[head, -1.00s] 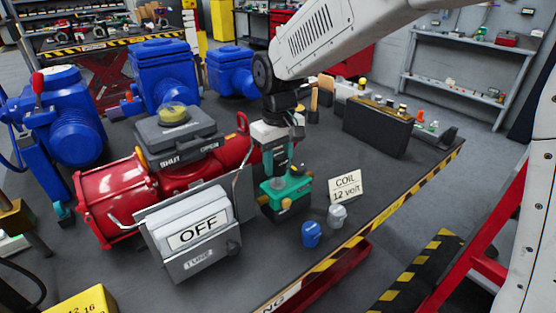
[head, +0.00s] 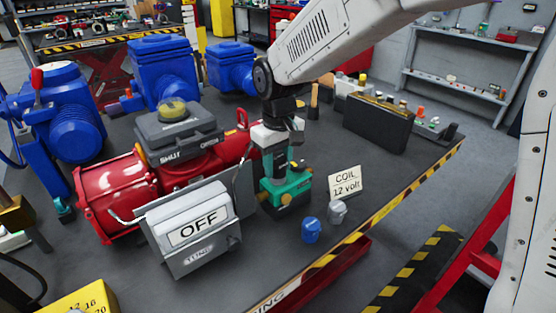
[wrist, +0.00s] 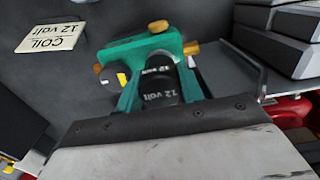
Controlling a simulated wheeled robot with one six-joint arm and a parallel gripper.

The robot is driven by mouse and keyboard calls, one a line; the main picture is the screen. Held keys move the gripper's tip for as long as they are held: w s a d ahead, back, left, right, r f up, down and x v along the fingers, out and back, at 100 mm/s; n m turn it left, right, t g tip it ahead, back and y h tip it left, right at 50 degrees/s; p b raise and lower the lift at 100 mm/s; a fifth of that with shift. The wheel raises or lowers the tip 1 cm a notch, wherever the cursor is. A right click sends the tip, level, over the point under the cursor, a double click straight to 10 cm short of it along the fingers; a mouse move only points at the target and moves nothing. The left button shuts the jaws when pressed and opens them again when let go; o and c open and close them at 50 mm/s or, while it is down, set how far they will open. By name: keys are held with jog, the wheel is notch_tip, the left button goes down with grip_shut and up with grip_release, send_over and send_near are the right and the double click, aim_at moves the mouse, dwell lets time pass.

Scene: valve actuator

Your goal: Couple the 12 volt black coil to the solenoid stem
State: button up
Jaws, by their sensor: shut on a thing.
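The black coil (wrist: 160,92), lettered "12 volt", sits between the teal fingers of my gripper (wrist: 162,80) in the wrist view. My gripper is shut on it. The green solenoid valve body (wrist: 125,50) with brass fittings lies just beyond the coil; it also shows in the head view (head: 296,188), directly below my gripper (head: 275,172). The solenoid stem is hidden behind the coil and fingers, so I cannot tell whether the coil is around it.
A "COIL 12 volt" card (head: 345,183) stands right of the valve. A blue coil (head: 311,230) and a grey coil (head: 337,212) lie in front. The "OFF" box (head: 195,232) and red actuator (head: 110,195) crowd the left. The table's striped edge (head: 375,215) is at right.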

aim_at(277, 157)
jog(key=shift+f, duration=0.75)
jog(key=o, duration=1.1)
notch_tip(277, 157, up, 8)
jog(key=shift+f, duration=0.15)
